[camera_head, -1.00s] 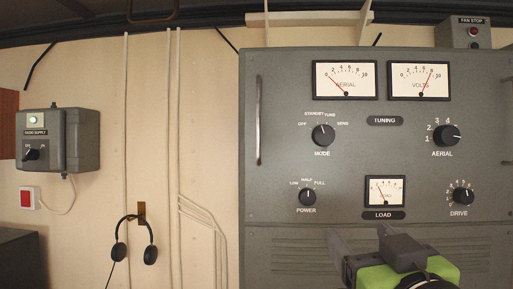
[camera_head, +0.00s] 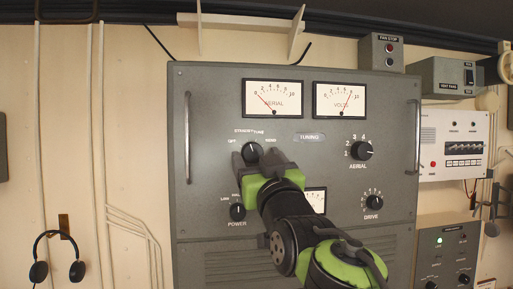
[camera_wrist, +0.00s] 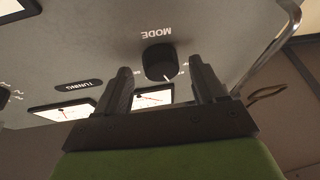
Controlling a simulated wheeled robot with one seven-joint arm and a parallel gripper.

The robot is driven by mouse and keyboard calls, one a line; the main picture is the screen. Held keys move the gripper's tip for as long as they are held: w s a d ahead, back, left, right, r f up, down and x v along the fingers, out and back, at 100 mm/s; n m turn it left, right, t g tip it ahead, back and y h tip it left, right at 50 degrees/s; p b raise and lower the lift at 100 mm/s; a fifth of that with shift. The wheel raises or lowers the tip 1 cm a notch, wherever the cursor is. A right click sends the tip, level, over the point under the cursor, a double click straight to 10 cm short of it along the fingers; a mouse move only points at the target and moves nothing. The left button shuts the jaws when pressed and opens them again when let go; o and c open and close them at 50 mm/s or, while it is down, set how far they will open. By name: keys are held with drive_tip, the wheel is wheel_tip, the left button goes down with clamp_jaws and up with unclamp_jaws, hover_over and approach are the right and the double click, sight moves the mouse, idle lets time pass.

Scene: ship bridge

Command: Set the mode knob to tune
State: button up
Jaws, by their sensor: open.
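The mode knob (camera_head: 252,151) is a round black knob at the upper left of the grey transmitter panel (camera_head: 215,100), under the labels off, standby, tune and send. My gripper (camera_head: 247,164) is in front of it and just below, hiding its lower edge and its name label. In the wrist view the knob (camera_wrist: 158,62) shows upside down between and beyond my open fingers (camera_wrist: 160,78). Its white pointer mark faces lower right there, which matches up and left toward standby. Nothing is between the fingers; whether they touch the knob is not clear.
The power knob (camera_head: 237,211) sits close below my gripper. The aerial knob (camera_head: 362,151) and drive knob (camera_head: 373,202) are to the right. The panel has upright handles (camera_head: 187,138) at its sides. Headphones (camera_head: 58,258) hang on the wall at left.

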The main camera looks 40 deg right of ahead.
drive_tip(key=shift+w+d+r, duration=0.1)
drive_tip(key=shift+w+d, duration=0.05)
drive_tip(key=shift+w, duration=0.25)
drive_tip(key=shift+s, duration=0.1)
drive_tip(key=shift+c, duration=0.2)
drive_tip(key=c, duration=1)
drive_tip(key=shift+m+b, duration=0.4)
drive_tip(key=m, duration=0.1)
drive_tip(key=m+h+b, duration=0.2)
drive_tip(key=shift+a+f+m+g, duration=0.2)
drive_tip(key=shift+a+m+g, duration=0.05)
drive_tip(key=shift+m+g, duration=0.15)
drive_tip(key=shift+w+a+r+m+g+h+b, duration=0.1)
drive_tip(key=shift+m+g+h+b, duration=0.4)
drive_tip(key=shift+m, duration=0.65)
drive_tip(key=shift+w+d+r+m+g+h+b, duration=0.1)
drive_tip(key=shift+m+g+h+b, duration=0.35)
drive_tip(key=shift+m, duration=0.75)
drive_tip(key=shift+w+a+m+g+h+b, duration=0.1)
drive_tip(key=shift+m+g+h+b, duration=0.4)
drive_tip(key=shift+m, duration=0.65)
drive_tip(key=shift+s, duration=0.1)
